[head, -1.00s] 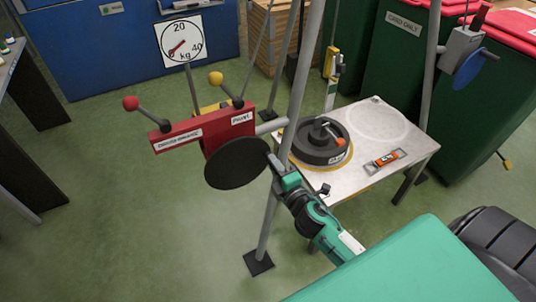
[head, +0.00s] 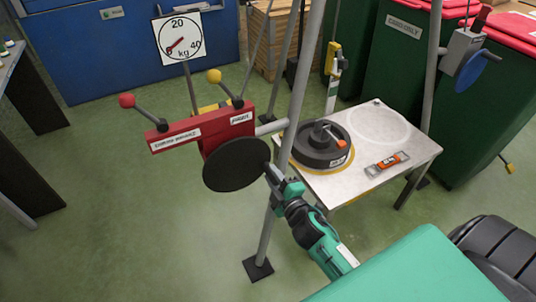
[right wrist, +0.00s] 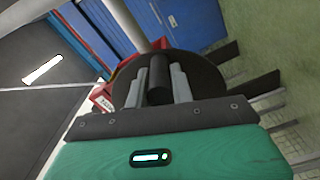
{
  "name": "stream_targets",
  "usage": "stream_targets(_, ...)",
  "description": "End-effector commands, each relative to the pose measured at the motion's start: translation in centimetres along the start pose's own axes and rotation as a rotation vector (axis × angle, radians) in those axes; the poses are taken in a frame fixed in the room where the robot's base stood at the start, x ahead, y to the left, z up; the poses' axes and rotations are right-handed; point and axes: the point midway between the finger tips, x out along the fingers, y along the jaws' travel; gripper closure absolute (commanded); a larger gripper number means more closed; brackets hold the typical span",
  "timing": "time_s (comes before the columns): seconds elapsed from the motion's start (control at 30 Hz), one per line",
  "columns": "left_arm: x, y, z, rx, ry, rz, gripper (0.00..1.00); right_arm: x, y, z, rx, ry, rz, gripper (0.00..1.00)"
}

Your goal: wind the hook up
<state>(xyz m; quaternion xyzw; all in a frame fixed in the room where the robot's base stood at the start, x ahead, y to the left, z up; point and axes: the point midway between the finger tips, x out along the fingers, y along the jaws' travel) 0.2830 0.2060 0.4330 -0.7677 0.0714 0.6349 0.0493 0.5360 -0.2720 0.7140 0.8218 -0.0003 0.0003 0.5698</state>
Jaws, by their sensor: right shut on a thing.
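A red winch (head: 215,132) with white labels is on the grey post. On its near side is a black crank disc (head: 236,165); the disc also shows in the right wrist view (right wrist: 205,72). My right gripper (head: 274,176) is at the disc's right edge. In the right wrist view its two grey fingers are shut on the dark crank handle (right wrist: 158,78), one on each side. A yellow block (head: 334,58), with a small grey part at its lower right, hangs or stands behind the table; whether it is the hook block is unclear. My left gripper is out of view.
A small table (head: 415,152) holds black round weights (head: 322,158) and an orange level (head: 388,163). Levers with a red knob (head: 127,100) and a yellow knob (head: 214,76) rise from the winch. A dial (head: 178,40) stands behind. Grey poles cross the view.

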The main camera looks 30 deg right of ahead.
Motion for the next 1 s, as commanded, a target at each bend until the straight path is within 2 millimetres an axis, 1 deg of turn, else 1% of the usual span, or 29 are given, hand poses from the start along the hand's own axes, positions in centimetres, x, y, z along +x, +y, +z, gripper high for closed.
stream_targets(0.03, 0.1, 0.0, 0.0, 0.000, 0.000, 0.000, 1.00, -0.1, -0.6, 0.1, 0.009, -0.002, -0.009, 1.00)
stream_targets(0.37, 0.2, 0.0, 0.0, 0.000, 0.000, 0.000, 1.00, -0.2, -0.8, 0.1, 0.025, -0.002, -0.009, 1.00)
stream_targets(0.7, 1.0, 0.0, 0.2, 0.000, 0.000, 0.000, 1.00, -0.2, -2.9, -0.4, 0.269, -0.003, -0.009, 1.00)
stream_targets(0.83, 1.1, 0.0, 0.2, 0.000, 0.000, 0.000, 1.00, -0.2, -3.2, -0.4, 0.319, -0.003, -0.009, 1.00)
stream_targets(1.0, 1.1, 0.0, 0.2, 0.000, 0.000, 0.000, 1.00, -0.2, -3.2, -0.4, 0.326, -0.002, -0.008, 1.00)
